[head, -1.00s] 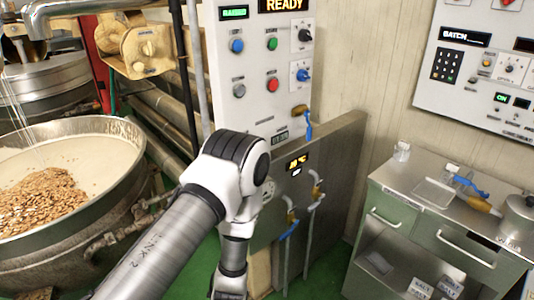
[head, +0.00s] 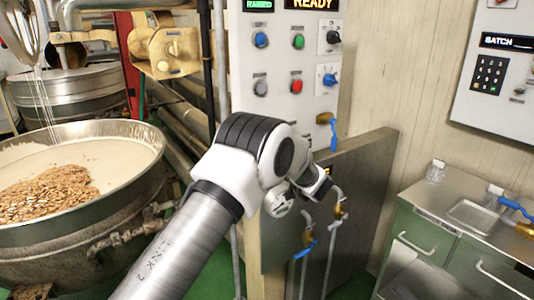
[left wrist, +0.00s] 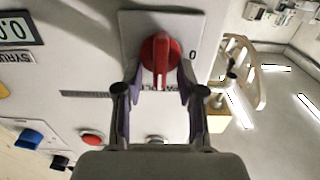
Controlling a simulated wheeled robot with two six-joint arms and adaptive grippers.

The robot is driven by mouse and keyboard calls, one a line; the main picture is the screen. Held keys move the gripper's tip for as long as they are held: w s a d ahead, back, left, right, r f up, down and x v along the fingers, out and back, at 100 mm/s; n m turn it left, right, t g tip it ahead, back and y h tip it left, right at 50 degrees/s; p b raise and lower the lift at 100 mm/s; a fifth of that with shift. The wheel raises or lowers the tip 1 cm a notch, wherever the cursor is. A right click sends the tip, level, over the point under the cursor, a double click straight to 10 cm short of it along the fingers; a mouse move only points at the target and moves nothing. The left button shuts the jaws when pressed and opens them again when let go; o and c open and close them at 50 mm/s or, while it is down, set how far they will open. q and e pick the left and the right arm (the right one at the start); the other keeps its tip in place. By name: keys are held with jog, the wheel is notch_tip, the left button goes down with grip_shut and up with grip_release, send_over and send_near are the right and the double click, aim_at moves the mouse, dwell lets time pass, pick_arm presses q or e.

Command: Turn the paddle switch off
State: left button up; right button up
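In the left wrist view, a red rotary knob (left wrist: 160,57) sits on a white plate with a "0" to its right. A label below it is partly covered; this looks like the paddle switch. My left gripper (left wrist: 159,82) is open, with one finger on each side of the knob's lower part. I cannot tell whether the fingers touch it. In the head view, my left arm reaches to the front of the control cabinet (head: 285,20); its fingers and the red knob cannot be made out there. My right gripper is in neither view.
A kettle (head: 125,182) of white mass and nuts stands at the left. A steel panel with valves (head: 341,211) is beside my arm. A green-fronted counter (head: 410,241) stands at the right. A blue knob (left wrist: 28,139) and a red button (left wrist: 92,137) lie near the gripper.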

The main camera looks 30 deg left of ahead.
pick_arm(q)
grip_shut()
jog(key=shift+f, duration=0.1)
jog(key=shift+s+a+f+n+b, duration=0.1)
jog(key=shift+s+f+n+b, duration=0.1)
jog(key=shift+n+b, duration=2.7)
jog(key=shift+s+a+f+n+b, duration=0.15)
jog(key=shift+f+n+b, duration=0.1)
jog(key=shift+n+b, duration=2.65)
jog(key=shift+s+f+n+b, duration=0.2)
jog(key=shift+n+b, duration=2.4)
jog(key=shift+n, duration=0.6)
grip_release()
